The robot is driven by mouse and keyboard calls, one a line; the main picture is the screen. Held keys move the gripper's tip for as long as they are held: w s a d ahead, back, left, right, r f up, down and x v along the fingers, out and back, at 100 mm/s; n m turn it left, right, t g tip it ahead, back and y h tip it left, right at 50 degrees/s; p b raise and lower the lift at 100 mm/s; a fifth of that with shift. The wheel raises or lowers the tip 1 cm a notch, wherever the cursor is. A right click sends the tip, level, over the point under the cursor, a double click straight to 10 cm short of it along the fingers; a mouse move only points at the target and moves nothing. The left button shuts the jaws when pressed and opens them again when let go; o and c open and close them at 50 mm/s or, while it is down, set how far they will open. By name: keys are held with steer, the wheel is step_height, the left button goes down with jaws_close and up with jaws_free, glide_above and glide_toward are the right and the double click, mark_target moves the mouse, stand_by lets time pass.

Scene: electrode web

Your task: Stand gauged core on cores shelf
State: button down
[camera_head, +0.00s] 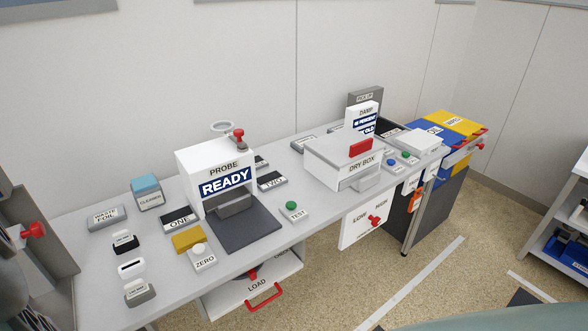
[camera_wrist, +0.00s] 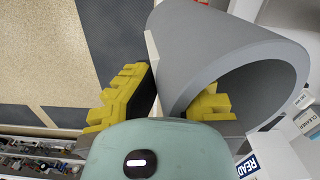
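A large grey hollow core (camera_wrist: 215,45) fills the upper right of the wrist view, its open end facing right and down. My gripper (camera_wrist: 175,98) has yellow stepped fingers on either side of the core's wall. The left finger lies outside the wall and the right finger shows at the open end, so the gripper looks shut on the wall. The contact faces are partly hidden. I cannot make out the core or my gripper in the head view. No shelf labelled for cores can be read in either view.
A long grey bench (camera_head: 112,260) carries a white probe unit (camera_head: 205,163) reading READY, a dry box (camera_head: 335,150) and several small labelled blocks. A rack with blue bins (camera_head: 565,262) stands at the far right. A grey cabinet with a red knob (camera_head: 34,229) is at left. Speckled floor is open at front right.

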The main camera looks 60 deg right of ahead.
steer(key=w+a+r+n, duration=0.2)
steer(key=w+r+n, duration=0.5)
steer(key=w+r, duration=0.2)
steer(key=w+a+r+n, duration=0.3)
steer(key=w+r+n, duration=0.3)
steer(key=w+r, duration=0.35)
steer(key=d+r+n, duration=0.7)
steer(key=d+r, duration=0.2)
steer(key=d, duration=0.1)
step_height(320, 180, up, 30)
steer(key=p, duration=3)
steer(key=shift+s+f, duration=0.25)
steer(key=shift+s, duration=0.2)
